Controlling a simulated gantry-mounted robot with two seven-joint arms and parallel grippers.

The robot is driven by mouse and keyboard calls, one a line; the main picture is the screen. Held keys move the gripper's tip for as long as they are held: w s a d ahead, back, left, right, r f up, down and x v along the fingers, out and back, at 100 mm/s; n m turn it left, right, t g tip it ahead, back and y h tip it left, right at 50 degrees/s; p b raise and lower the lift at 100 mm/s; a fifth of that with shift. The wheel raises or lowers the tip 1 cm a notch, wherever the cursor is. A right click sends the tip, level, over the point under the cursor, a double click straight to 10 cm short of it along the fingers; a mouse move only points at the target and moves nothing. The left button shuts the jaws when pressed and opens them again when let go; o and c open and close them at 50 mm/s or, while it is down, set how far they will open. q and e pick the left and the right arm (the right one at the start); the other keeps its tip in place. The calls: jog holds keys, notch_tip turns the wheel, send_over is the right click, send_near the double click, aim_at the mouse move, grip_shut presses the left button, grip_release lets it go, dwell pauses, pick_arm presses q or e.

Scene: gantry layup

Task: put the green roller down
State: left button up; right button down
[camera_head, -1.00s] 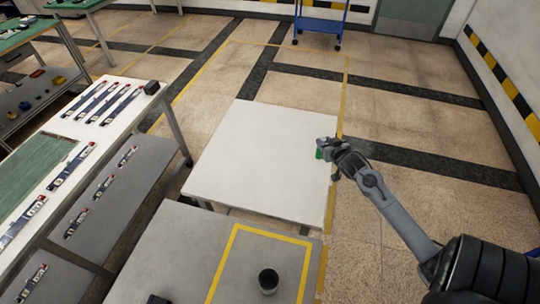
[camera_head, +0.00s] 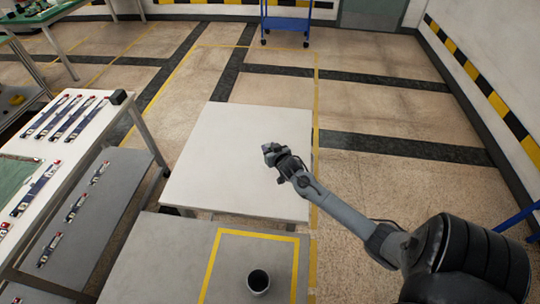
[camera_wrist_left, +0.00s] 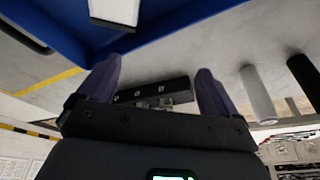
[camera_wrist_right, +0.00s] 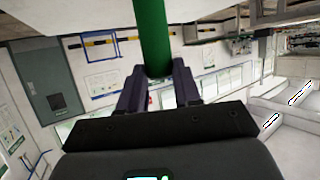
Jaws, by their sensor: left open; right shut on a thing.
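The green roller (camera_wrist_right: 152,35) shows in the right wrist view as an upright green cylinder, its end between the fingers of my right gripper (camera_wrist_right: 158,72), which is shut on it. In the head view my right gripper (camera_head: 268,152) is above the right part of the white table (camera_head: 225,180), and I cannot make out the roller there. I cannot tell the gap between roller and table.
The white table top is bare. A grey table (camera_head: 170,260) in front carries a yellow-outlined square and a dark cup (camera_head: 258,281). A white bench (camera_head: 75,150) with several slim tools stands at the left. A blue cart (camera_head: 288,22) stands at the back.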

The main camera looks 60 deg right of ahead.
pick_arm(q)
jog(key=shift+f+b, duration=0.35)
jog(key=shift+f, duration=0.05)
pick_arm(e)
jog(key=shift+f, duration=1.75)
jog(key=shift+f, duration=0.15)
jog(key=c, duration=0.8)
grip_release()
pick_arm(q)
notch_tip(320, 180, up, 2)
jog(key=shift+r+p, duration=0.25)
jog(key=shift+p, duration=1)
pick_arm(e)
jog(key=v, duration=1.2)
jog(key=shift+s, duration=0.1)
